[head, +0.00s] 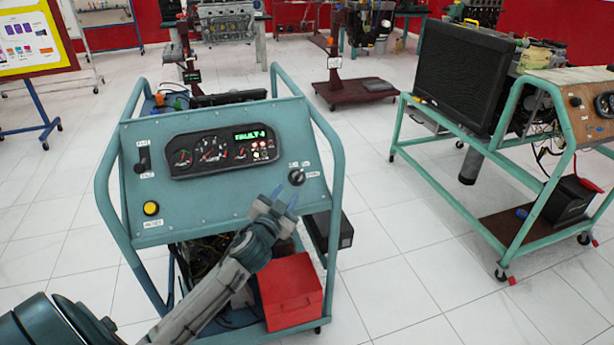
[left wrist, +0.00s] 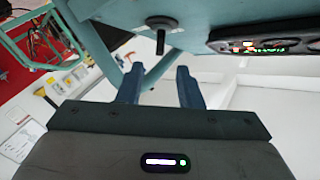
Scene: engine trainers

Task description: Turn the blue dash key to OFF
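The dash key (head: 296,176) is a dark round switch with small white labels around it, at the right of the teal dash panel (head: 205,205). Its blue colour cannot be made out. In the left wrist view the key (left wrist: 160,32) sticks out from the panel as a dark stem on a round base. My left gripper (head: 283,199) is just below and in front of the key in the head view. In the left wrist view its two blue fingers (left wrist: 157,72) are apart with nothing between them, and the key is beyond their tips. My right gripper is not in view.
The gauge cluster (head: 222,150) has a lit green fault display. A yellow button (head: 151,208) and a black lever (head: 144,160) are on the panel's left. A red box (head: 291,291) sits low on the cart. Another engine stand (head: 470,150) stands right, with clear floor between.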

